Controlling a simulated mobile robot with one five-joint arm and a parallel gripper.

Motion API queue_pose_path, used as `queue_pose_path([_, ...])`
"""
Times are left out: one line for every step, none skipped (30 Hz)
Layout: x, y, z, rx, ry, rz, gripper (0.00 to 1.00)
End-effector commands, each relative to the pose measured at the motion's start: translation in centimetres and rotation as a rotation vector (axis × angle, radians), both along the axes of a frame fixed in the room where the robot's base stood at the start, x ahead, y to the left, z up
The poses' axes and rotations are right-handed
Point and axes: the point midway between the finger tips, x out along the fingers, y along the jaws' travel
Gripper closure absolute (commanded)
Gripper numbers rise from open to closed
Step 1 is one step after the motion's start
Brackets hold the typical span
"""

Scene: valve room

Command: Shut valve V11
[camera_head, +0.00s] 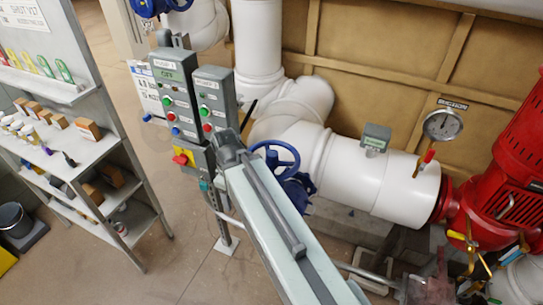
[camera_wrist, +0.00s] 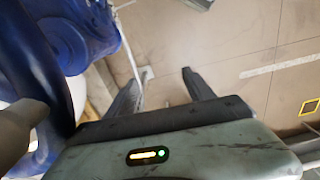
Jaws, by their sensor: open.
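A blue handwheel (camera_head: 277,158) on a blue valve body (camera_head: 298,192) sits below the white pipe, just right of my arm's far end in the head view. No V11 tag can be read on it. In the wrist view, a dark blue curved rim (camera_wrist: 40,65) and blue valve parts (camera_wrist: 85,30) fill the left side, close to the camera. My gripper (camera_wrist: 163,85) shows there with its two fingers apart and floor between them. It is empty and beside the rim, not around it. In the head view my arm hides the fingers.
A post with push-button boxes (camera_head: 179,98) stands close to the left of my arm. White pipes (camera_head: 345,165), a gauge (camera_head: 443,125) and a red pump (camera_head: 510,150) are to the right. A shelf rack (camera_head: 85,140) stands at far left, with open floor (camera_head: 175,270) between.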

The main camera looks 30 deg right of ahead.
Motion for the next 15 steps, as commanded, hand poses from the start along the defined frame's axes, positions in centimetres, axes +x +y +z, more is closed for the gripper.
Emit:
queue_pose_path([0.06,-0.36,0.01,-0.007,-0.001,0.035,0.38])
queue_pose_path([0.05,-0.37,0.01,-0.007,-0.001,0.049,0.38])
queue_pose_path([0.05,-0.39,0.01,-0.007,-0.001,0.06,0.38])
queue_pose_path([0.05,-0.39,0.01,-0.007,-0.001,0.062,0.38])
queue_pose_path([0.05,-0.4,0.01,-0.007,-0.001,0.063,0.38])
queue_pose_path([0.05,-0.4,0.01,-0.007,0.0,0.074,0.38])
queue_pose_path([0.05,-0.41,0.0,-0.007,0.0,0.098,0.38])
queue_pose_path([0.05,-0.41,0.0,-0.007,0.0,0.135,0.38])
queue_pose_path([0.05,-0.4,0.0,-0.006,0.001,0.205,0.38])
queue_pose_path([0.05,-0.39,0.0,-0.006,0.0,0.266,0.38])
queue_pose_path([0.04,-0.37,0.0,-0.005,0.001,0.331,0.38])
queue_pose_path([0.04,-0.34,0.0,-0.005,0.001,0.415,0.38])
queue_pose_path([0.04,-0.32,0.0,-0.004,0.002,0.478,0.38])
queue_pose_path([0.03,-0.3,0.0,-0.004,0.002,0.537,0.38])
queue_pose_path([0.03,-0.29,0.0,-0.004,0.002,0.609,0.38])
